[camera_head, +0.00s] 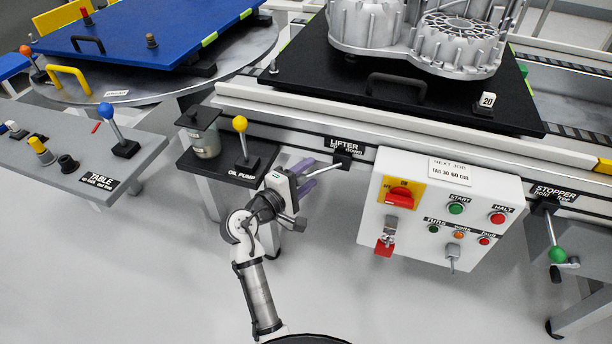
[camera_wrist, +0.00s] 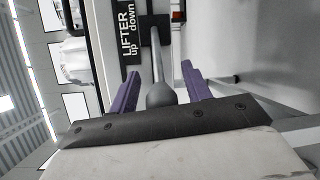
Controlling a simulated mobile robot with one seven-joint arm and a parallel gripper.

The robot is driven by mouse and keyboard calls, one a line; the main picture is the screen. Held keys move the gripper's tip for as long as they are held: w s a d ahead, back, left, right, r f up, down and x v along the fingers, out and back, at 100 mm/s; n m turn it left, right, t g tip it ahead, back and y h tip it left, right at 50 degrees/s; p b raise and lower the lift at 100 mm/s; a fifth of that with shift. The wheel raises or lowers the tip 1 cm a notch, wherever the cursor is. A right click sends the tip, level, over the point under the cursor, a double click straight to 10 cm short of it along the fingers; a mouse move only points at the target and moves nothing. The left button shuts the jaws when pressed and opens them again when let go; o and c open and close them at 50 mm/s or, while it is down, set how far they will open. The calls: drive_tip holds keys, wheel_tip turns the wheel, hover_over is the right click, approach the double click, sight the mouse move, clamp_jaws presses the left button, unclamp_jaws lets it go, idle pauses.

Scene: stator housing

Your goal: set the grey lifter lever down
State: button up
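The lifter lever is a thin metal rod (camera_head: 328,165) with a grey ball knob (camera_wrist: 161,95), coming out of a dark mount (camera_head: 344,155) under the LIFTER up/down label (camera_head: 345,146). My gripper (camera_head: 312,174) is at the lever's free end. In the wrist view my gripper (camera_wrist: 160,72) has its two purple fingers apart, one on each side of the lever, with gaps between them and the knob. In the head view the knob is mostly hidden by my gripper. I cannot tell whether the lever stands at up or down.
The control box (camera_head: 436,215) with buttons and keys is close on the right. The oil pump lever (camera_head: 241,140) with its yellow knob and a jar (camera_head: 203,135) are on the left. The conveyor rail (camera_head: 290,108) and black pallet (camera_head: 330,80) lie behind. Open floor is below.

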clamp_jaws()
